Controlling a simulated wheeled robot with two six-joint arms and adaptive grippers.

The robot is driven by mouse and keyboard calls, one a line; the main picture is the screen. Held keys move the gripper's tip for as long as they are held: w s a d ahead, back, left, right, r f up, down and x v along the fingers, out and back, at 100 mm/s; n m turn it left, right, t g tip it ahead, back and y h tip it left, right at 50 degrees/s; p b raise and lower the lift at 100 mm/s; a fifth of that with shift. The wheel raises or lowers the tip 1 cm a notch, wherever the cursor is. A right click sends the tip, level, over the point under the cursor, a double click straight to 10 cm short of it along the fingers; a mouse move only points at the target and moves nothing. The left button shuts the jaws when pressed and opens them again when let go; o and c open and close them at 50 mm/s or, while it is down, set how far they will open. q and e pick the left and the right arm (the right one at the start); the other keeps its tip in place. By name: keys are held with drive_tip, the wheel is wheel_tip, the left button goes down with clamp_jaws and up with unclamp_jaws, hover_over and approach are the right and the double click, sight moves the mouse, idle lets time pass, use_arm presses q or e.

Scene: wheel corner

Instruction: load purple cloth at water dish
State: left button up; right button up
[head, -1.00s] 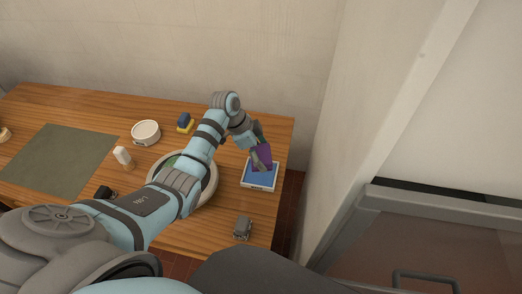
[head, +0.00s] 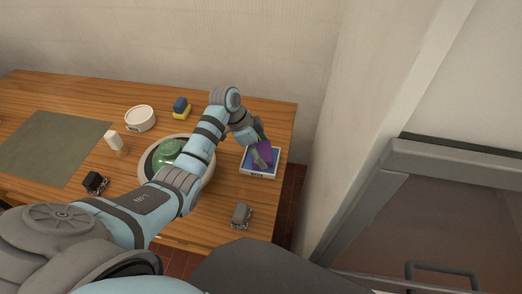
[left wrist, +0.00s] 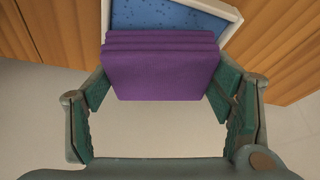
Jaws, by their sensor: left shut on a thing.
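The purple cloth (head: 265,147) is held in my left gripper (head: 258,154), over a white-rimmed tray with a blue surface (head: 259,176) near the table's right edge. In the left wrist view the folded cloth (left wrist: 160,72) spans the space between the two green fingers of the gripper (left wrist: 160,90). The tray's speckled blue surface (left wrist: 165,16) shows beyond it. I cannot tell whether the cloth touches the tray. The tray's label is too small to read, so I cannot tell if it is the water dish. My right gripper is not in view.
A round white dish (head: 140,119) and a blue-and-yellow block (head: 181,107) stand at the back. A green bowl (head: 167,155) sits in a round pale basin, partly behind my arm. A grey item (head: 241,214) lies near the front right. A wall is right of the table.

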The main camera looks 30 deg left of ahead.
use_arm(q)
drive_tip(key=shift+f, duration=0.45)
idle(0.5)
drive_tip(key=shift+s, duration=0.1)
idle(1.3)
wheel_tip(320, 180, up, 7)
drive_tip(key=p, duration=0.8)
drive_tip(key=shift+r, duration=0.1)
